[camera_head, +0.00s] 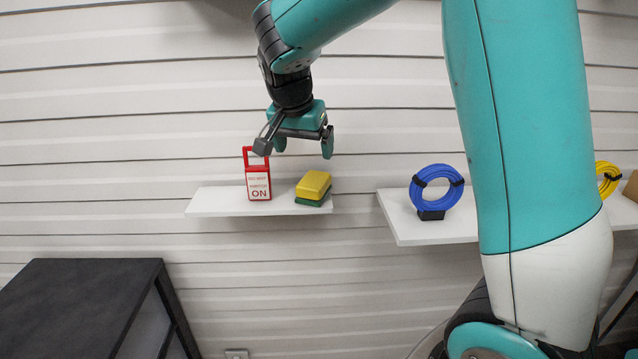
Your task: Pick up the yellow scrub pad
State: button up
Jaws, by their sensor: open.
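The yellow scrub pad (314,184) lies on top of a green pad (312,201) at the right end of the small white shelf (230,209). My gripper (303,145) is above the shelf, with its fingers apart and pointing down. It is empty and looks higher than the yellow pad, slightly to its left in the picture. How far it is from the pad in depth I cannot tell.
A red tag marked "ON" (258,176) stands on the shelf left of the pads. A second white shelf (422,232) to the right holds a blue coiled hose (437,187); a yellow coil (608,178) is further right. A dark table (85,300) stands at lower left.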

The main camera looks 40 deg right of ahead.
aim_at(313, 179)
jog(key=p+x, duration=0.1)
jog(key=x, duration=0.5)
jog(key=shift+f, duration=0.1)
jog(key=p+x, duration=0.2)
jog(key=x, duration=0.1)
jog(key=p+x, duration=0.1)
jog(key=x, duration=0.1)
jog(key=shift+s+d+f, duration=0.1)
jog(key=shift+s+f, duration=0.05)
jog(key=shift+s, duration=0.1)
jog(key=shift+c, duration=0.2)
jog(key=c, duration=1)
jog(key=shift+c, duration=0.2)
jog(key=shift+s+b, duration=0.1)
jog(key=shift+b, duration=0.3)
